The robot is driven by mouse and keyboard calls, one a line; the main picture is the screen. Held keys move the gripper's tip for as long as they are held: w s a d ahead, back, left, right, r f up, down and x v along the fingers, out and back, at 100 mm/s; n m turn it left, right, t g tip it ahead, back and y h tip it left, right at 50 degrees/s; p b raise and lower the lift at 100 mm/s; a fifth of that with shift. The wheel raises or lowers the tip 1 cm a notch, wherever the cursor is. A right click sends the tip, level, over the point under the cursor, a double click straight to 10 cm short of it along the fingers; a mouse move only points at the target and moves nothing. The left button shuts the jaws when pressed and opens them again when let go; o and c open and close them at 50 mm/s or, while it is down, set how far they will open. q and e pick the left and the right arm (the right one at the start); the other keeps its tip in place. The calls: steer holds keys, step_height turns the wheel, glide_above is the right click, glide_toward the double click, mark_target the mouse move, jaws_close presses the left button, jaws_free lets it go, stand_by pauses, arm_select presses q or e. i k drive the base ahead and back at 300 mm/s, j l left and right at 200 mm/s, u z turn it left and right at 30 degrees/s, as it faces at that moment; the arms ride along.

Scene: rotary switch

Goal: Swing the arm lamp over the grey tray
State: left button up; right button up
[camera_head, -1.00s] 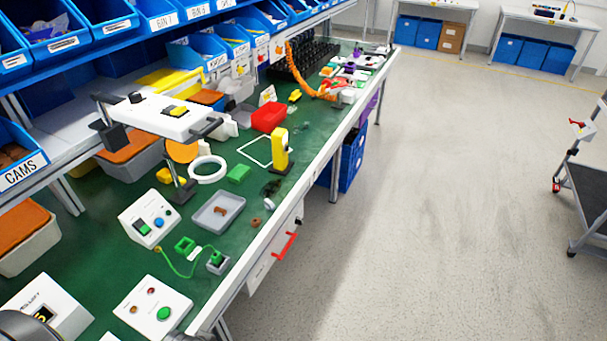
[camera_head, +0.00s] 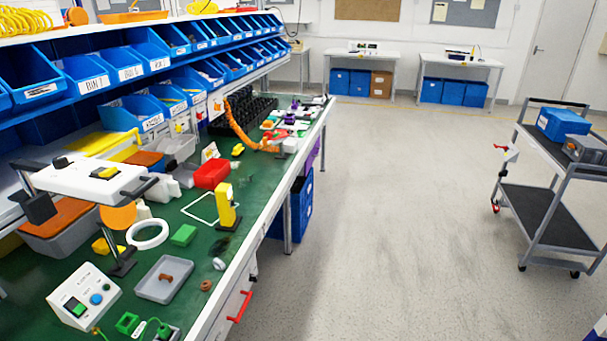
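The arm lamp has a white, flat head (camera_head: 82,179) with a yellow and black switch on top and a dark handle at its right end. Its head hangs over the left part of the green bench, left of and behind the grey tray, not over it. The grey tray (camera_head: 146,291) lies on the bench near the front edge, with a small brown part (camera_head: 166,278) in it. A dark post stands between lamp head and tray. Neither gripper shows in the head view.
A white control box (camera_head: 84,296) with buttons stands left of the tray. A white ring (camera_head: 148,234), a green block (camera_head: 184,235) and a yellow device (camera_head: 226,206) stand behind it. Blue bins line the shelf above. The floor right of the bench is clear up to a grey cart (camera_head: 545,200).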

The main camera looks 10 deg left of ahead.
mark_target(123, 188)
steer(key=k+u, duration=0.1)
steer(key=u, duration=0.35)
steer(key=k+j+u, duration=0.1)
steer(key=u, duration=0.8)
steer(key=k+j, duration=0.05)
steer(key=j, duration=0.05)
